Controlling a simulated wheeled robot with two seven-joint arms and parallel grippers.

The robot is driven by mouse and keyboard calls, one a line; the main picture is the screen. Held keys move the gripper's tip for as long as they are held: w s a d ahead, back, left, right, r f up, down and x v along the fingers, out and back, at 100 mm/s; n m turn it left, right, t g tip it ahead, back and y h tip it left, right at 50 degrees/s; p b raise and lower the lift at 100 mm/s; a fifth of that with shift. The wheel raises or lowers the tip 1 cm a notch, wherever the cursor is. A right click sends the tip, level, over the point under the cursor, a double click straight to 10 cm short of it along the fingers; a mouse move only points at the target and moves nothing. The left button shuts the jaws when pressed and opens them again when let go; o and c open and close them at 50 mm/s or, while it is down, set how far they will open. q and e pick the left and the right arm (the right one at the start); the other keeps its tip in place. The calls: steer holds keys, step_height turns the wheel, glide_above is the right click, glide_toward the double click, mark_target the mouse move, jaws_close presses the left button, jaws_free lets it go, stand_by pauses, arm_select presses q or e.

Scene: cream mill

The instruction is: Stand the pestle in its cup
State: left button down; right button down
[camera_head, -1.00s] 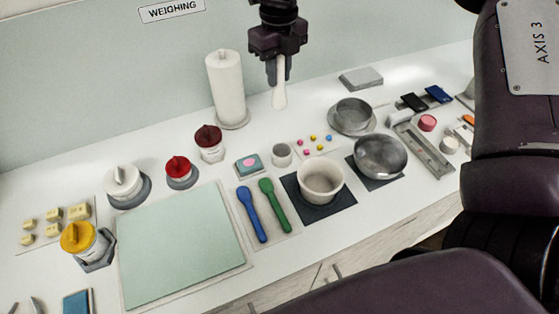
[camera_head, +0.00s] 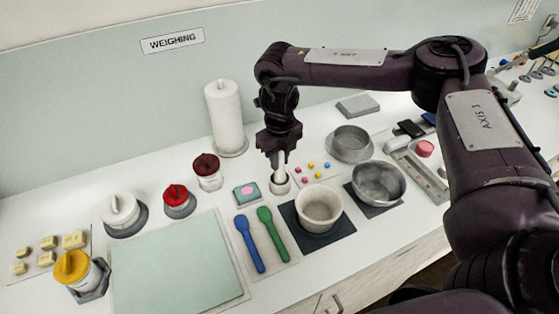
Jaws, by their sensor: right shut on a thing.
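The pestle (camera_head: 281,164) is pale and hangs roughly upright from my right gripper (camera_head: 279,155), which is shut on it. Its lower end overlaps the mouth of the small grey-white cup (camera_head: 281,188). The end looks to be at or inside the rim, but I cannot tell whether it touches the bottom. The cup stands upright on the counter, directly below the gripper. My left gripper is not in view.
A teal block (camera_head: 246,195) stands left of the cup, and a card with coloured beads (camera_head: 312,172) lies to the right. A white bowl (camera_head: 318,207) and blue and green spoons (camera_head: 272,234) are in front. A paper roll (camera_head: 226,118) stands behind left.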

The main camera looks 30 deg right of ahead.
steer(key=shift+f, duration=0.95)
steer(key=shift+f, duration=0.15)
steer(key=c, duration=1.3)
jaws_free()
steer(key=shift+o, duration=0.2)
step_height(320, 180, up, 7)
steer(key=shift+w+f+b, duration=0.1)
steer(key=shift+b, duration=0.7)
step_height(320, 180, up, 6)
steer(key=shift+f+p, duration=0.25)
steer(key=shift+p, duration=0.1)
